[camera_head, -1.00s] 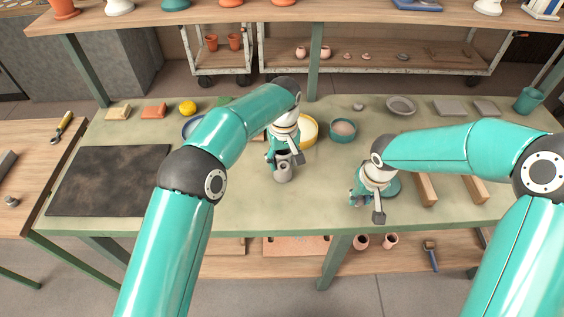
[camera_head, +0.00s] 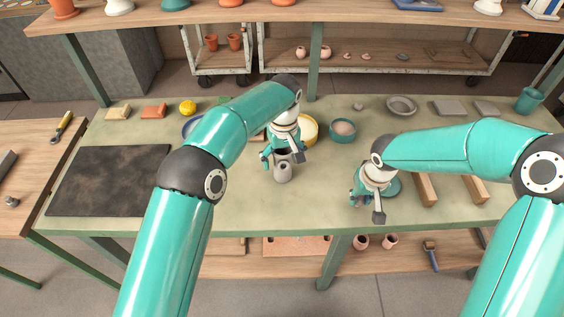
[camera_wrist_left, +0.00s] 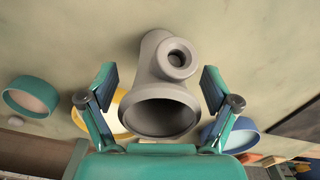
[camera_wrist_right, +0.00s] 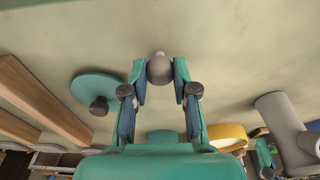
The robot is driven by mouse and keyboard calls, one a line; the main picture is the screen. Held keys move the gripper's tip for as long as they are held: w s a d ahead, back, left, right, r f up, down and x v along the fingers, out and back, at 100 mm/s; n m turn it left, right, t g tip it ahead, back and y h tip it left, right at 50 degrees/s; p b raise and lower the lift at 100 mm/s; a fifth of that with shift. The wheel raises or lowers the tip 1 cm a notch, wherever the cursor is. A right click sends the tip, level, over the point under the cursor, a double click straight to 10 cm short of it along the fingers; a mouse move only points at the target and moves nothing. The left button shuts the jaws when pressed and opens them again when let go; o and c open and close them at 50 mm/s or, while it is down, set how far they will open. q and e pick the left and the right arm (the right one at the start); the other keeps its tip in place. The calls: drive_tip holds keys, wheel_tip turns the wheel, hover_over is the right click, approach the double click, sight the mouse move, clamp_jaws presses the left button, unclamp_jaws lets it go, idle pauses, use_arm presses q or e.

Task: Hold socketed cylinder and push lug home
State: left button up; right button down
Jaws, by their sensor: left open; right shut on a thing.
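The socketed cylinder (camera_head: 283,172) is grey and stands upright on the table. In the left wrist view the cylinder (camera_wrist_left: 160,85) shows an open top and a side socket (camera_wrist_left: 176,58) with a dark hole. My left gripper (camera_head: 280,158) is open, with its fingers on either side of the cylinder and visible gaps between. My right gripper (camera_wrist_right: 160,72) is shut on the lug, a grey rounded piece (camera_wrist_right: 159,70) with a small pale tip pointing away from the gripper. The lug is apart from the cylinder (camera_wrist_right: 285,125), which stands to the right in the right wrist view.
A teal disc with a dark knob (camera_wrist_right: 98,92) lies beside my right gripper. Wooden bars (camera_head: 426,189) lie to its right. A yellow bowl (camera_head: 309,130) and a teal bowl (camera_head: 343,130) stand behind the cylinder. A dark board (camera_head: 108,180) lies at left.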

use_arm(q)
wheel_tip(320, 180, up, 10)
drive_tip(key=shift+r, duration=0.25)
use_arm(e)
drive_tip(key=shift+s+f, duration=0.1)
drive_tip(key=shift+s, duration=0.05)
use_arm(q)
drive_tip(key=shift+r, duration=0.3)
drive_tip(key=shift+c, duration=0.8)
drive_tip(key=shift+s, duration=0.1)
drive_tip(key=shift+s, duration=0.1)
use_arm(e)
drive_tip(key=shift+s, duration=0.15)
